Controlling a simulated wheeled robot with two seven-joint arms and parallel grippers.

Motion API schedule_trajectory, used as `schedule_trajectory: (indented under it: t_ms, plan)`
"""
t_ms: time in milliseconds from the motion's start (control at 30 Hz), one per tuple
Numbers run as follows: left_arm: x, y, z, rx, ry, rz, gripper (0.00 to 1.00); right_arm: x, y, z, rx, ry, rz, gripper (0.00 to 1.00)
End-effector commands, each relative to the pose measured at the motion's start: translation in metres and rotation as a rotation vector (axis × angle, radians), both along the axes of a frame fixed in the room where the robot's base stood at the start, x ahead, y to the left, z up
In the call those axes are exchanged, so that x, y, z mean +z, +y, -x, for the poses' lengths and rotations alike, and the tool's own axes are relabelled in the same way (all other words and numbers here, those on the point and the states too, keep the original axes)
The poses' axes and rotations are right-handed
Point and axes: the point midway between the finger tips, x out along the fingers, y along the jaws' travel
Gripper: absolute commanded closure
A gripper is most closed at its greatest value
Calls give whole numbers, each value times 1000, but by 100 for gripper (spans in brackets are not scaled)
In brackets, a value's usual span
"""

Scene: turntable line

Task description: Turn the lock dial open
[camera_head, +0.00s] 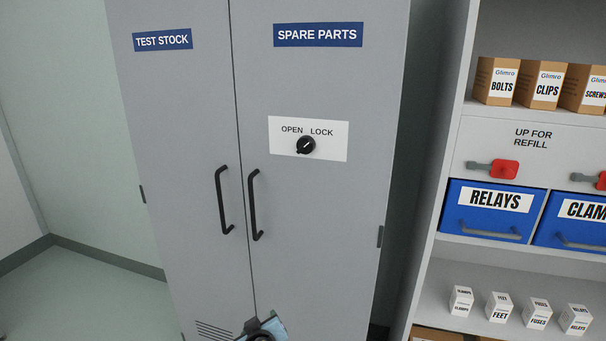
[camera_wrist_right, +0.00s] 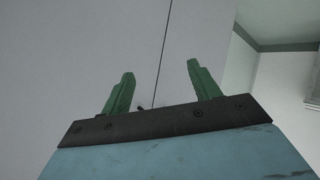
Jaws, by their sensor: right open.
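The lock dial (camera_head: 306,145) is a round black knob on a white plate (camera_head: 335,150) on the right cabinet door, under the SPARE PARTS label. The plate reads OPEN at upper left and LOCK at upper right. The dial's small white mark appears to slant toward LOCK. My right gripper (camera_wrist_right: 160,70) is open and empty in the wrist view, its two green fingers apart in front of a grey surface with a dark vertical seam. In the head view, part of my right arm's end shows at the bottom edge, well below the dial. My left gripper is not in view.
Two black door handles (camera_head: 224,200) (camera_head: 255,205) flank the cabinet seam below the dial. A shelf unit at right holds brown boxes (camera_head: 497,82), blue RELAYS bin (camera_head: 490,212), red-tagged latches (camera_head: 503,170) and small white boxes (camera_head: 461,300). Floor (camera_head: 70,290) is clear at left.

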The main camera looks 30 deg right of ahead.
Motion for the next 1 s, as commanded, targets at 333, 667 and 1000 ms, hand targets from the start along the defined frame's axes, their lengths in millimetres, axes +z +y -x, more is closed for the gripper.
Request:
schedule_trajectory:
  t_ms: [333,667,1000]
  plan:
    - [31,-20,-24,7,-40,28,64,343,-60,-25,-455,-584,-10,38]
    - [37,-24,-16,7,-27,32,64,400,-88,-12,-576,-703,-31,38]
    - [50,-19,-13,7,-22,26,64,400,-142,-57,-574,-700,-29,38]
